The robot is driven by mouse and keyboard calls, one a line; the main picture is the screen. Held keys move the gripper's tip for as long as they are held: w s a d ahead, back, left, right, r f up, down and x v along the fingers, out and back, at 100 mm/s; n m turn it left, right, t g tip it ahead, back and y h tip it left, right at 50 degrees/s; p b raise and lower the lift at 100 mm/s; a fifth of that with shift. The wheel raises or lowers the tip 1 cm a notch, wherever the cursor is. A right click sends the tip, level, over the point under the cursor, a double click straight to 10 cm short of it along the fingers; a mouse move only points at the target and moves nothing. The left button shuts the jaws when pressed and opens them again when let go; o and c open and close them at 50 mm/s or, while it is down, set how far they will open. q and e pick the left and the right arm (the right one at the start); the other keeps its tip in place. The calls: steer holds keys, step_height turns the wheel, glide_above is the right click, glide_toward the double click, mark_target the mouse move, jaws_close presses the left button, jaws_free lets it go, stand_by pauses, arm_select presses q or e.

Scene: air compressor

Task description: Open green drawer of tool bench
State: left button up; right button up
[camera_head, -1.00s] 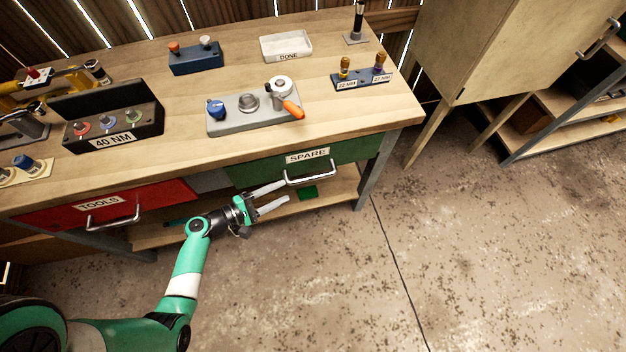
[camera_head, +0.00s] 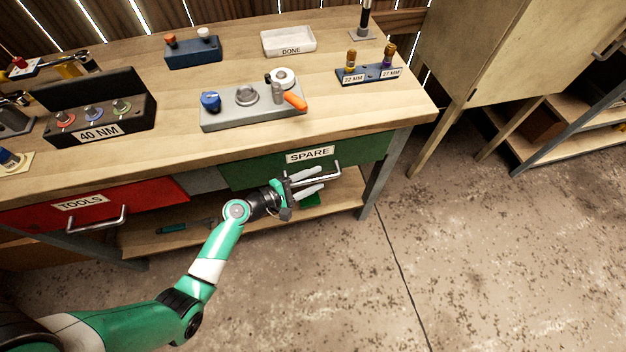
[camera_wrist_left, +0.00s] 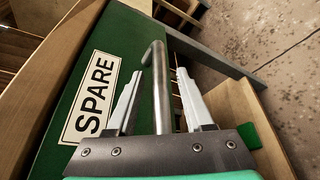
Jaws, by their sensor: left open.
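The green drawer (camera_head: 262,172), labelled SPARE, sits shut under the right part of the tool bench top (camera_head: 330,126). Its metal bar handle (camera_head: 338,174) runs along its front below the label. My left gripper (camera_head: 322,180) is open at the handle. In the left wrist view the drawer (camera_wrist_left: 118,42) is on the left and the handle (camera_wrist_left: 160,85) lies between the two fingers of my left gripper (camera_wrist_left: 155,95), with gaps showing on both sides. My right gripper does not show.
The red TOOLS drawer (camera_head: 150,198) with its own handle is to the left. A lower shelf (camera_head: 340,200) lies beneath the green drawer. A bench leg (camera_head: 384,175) stands at the right. The floor in front is clear.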

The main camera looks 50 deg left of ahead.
arm_select(q)
steer(key=shift+c, duration=0.4)
jaws_close()
stand_by(0.9)
